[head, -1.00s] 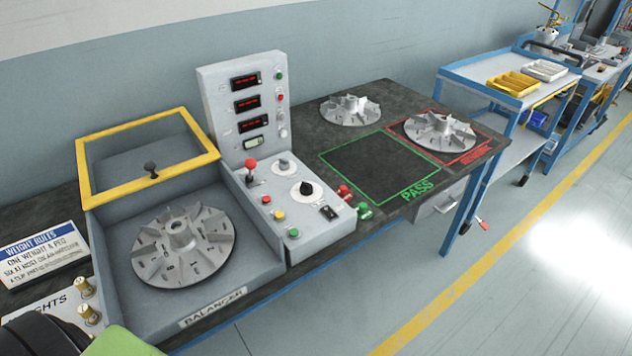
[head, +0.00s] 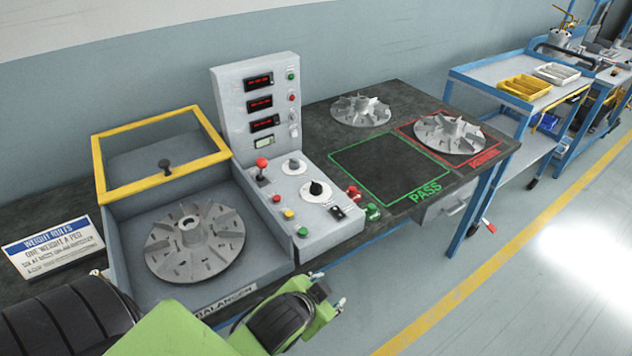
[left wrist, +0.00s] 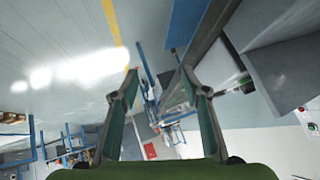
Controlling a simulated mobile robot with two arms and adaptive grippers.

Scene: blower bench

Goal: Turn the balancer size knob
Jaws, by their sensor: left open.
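The balancer (head: 270,260) stands on the dark bench with its yellow-framed lid raised. A black knob (head: 316,190) with a white round dial sits on its sloping control panel, and a smaller knob (head: 294,166) is behind it; I cannot read which is the size knob. My left arm comes in at the bottom of the head view, in front of the balancer and below the panel. My left gripper (left wrist: 160,72) shows open and empty in the left wrist view, apart from the knobs. Its fingertips are not clear in the head view. My right gripper is not in view.
A finned impeller (head: 194,240) sits in the balancer. A red-topped lever (head: 262,168) and several buttons surround the knobs. Two impellers lie on the bench near the green PASS square (head: 385,165). A sign (head: 52,248) stands left. Floor in front is open.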

